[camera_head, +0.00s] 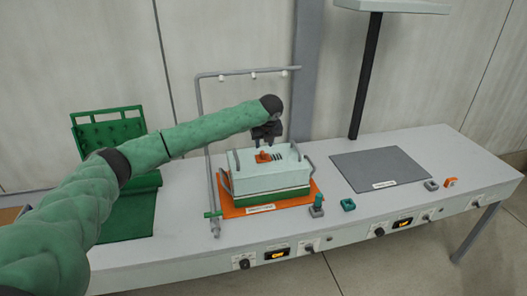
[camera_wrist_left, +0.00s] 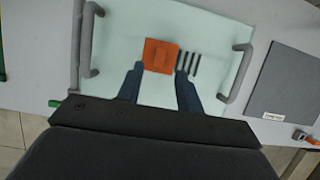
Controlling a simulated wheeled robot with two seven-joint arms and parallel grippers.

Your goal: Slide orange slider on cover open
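The orange slider (camera_head: 264,157) sits on top of the pale green cover (camera_head: 245,160) of a box with a darker green base. In the left wrist view the slider (camera_wrist_left: 161,56) is a square block, with several dark slots beside it on its right. My left gripper (camera_head: 266,138) is above the cover and points down. In the left wrist view its two dark fingers (camera_wrist_left: 160,80) are spread apart, with the slider lying between and just beyond their tips. I cannot tell whether they touch the cover. My right gripper is not in view.
Grey handles (camera_wrist_left: 240,72) stand at both ends of the cover. The box stands on an orange mat (camera_head: 232,211). A grey pipe frame (camera_head: 206,130) rises behind and left. A green rack (camera_head: 110,130) is at left. A grey mat (camera_head: 380,168) lies at right.

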